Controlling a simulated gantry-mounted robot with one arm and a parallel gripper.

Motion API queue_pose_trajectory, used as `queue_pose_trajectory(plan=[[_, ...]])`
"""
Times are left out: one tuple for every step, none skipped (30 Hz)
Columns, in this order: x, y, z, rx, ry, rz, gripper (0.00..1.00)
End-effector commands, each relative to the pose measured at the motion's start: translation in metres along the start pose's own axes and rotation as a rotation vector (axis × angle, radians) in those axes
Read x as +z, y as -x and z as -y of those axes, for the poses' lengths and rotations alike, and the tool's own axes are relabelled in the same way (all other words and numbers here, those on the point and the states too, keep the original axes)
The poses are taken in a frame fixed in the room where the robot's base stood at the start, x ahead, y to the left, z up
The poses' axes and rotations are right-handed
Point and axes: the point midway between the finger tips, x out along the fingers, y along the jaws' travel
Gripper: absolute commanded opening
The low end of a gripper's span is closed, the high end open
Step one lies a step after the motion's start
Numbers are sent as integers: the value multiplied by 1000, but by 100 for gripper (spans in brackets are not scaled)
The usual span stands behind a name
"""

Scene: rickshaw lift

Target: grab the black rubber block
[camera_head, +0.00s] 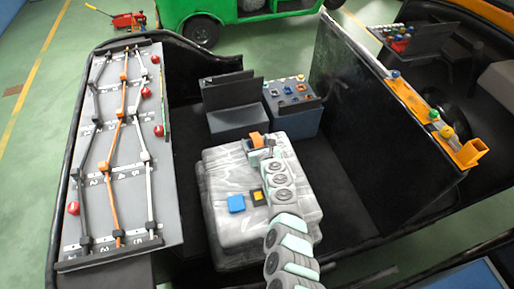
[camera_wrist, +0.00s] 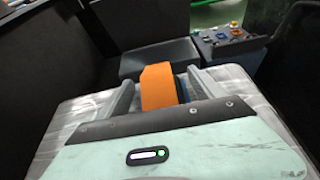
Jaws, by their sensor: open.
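A black block with an orange-yellow top (camera_head: 257,197) lies on the worn grey padded seat (camera_head: 225,235), beside a flat blue block (camera_head: 236,203). I cannot tell for sure whether it is the black rubber block. My gripper (camera_head: 259,143) is open near the far edge of the seat, beyond these two blocks. In the wrist view, an orange block (camera_wrist: 158,87) with a dark right side stands between the open fingers of my gripper (camera_wrist: 162,84). It shows in the head view as a small orange block (camera_head: 256,139). The fingers appear apart from it; its lower part is hidden.
A grey board (camera_head: 120,170) with rods and red balls lies at the left. A dark box (camera_head: 231,105) and a blue-grey control box (camera_head: 293,105) stand beyond the seat. A tall black panel (camera_head: 370,110) rises at the right. Dark floor surrounds the seat.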

Motion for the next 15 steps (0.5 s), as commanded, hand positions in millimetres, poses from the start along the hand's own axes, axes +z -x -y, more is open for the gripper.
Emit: queue_pose_trajectory(plan=[[0,0,0,0,0,0,76],[0,0,0,0,0,0,76],[0,0,0,0,0,0,76],[1,0,0,0,0,0,76],[0,0,0,0,0,0,76],[1,0,0,0,0,0,75],[1,0,0,-1,0,0,72],[1,0,0,-1,0,0,70],[1,0,0,-1,0,0,67],[1,0,0,-1,0,0,64],[1,0,1,-1,0,0,62],[1,0,0,-1,0,0,58],[0,0,0,-1,0,0,56],[0,0,0,-1,0,0,53],[0,0,1,-1,0,0,50]])
